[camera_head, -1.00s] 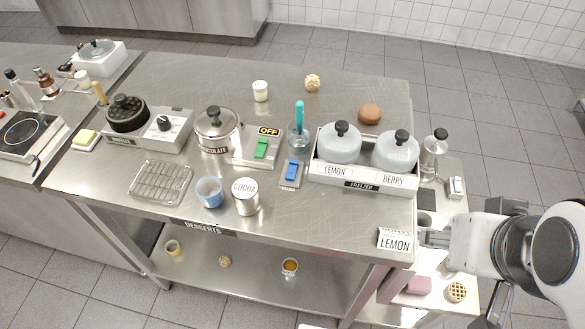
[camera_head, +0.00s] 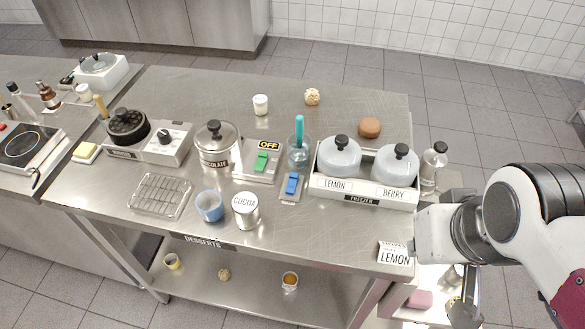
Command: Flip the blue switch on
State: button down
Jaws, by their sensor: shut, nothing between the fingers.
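The blue switch (camera_head: 291,183) sits on a small grey plate on the steel table, in front of the glass with the teal-handled tool. I cannot tell from its rocker whether it is on or off. My gripper (camera_head: 463,312) is at the lower right, beyond the table's right edge and well away from the blue switch. It points down, is shut and appears empty.
The freezer box (camera_head: 361,197) with lemon and berry tubs stands right of the blue switch. A cocoa can (camera_head: 247,211) and blue cup (camera_head: 210,206) stand to its front left. A LEMON card (camera_head: 394,255) stands at the table's front right corner. The front right tabletop is mostly clear.

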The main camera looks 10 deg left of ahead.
jog(key=w+a+m, duration=0.1)
jog(key=w+a, duration=0.8)
jog(key=a, duration=0.3)
jog(key=w+a+m, duration=0.1)
jog(key=w+a, duration=0.7)
jog(key=a, duration=0.4)
jog(key=shift+w+r+h, duration=0.15)
jog(key=shift+w+h, duration=0.2)
jog(key=shift+h, duration=0.05)
send_over(294, 175)
jog(key=s, duration=0.2)
jog(key=f, duration=1.1)
jog(key=shift+w, duration=0.25)
jog(key=shift+s+x, duration=0.25)
jog(key=shift+x, duration=0.95)
jog(key=shift+f, duration=0.1)
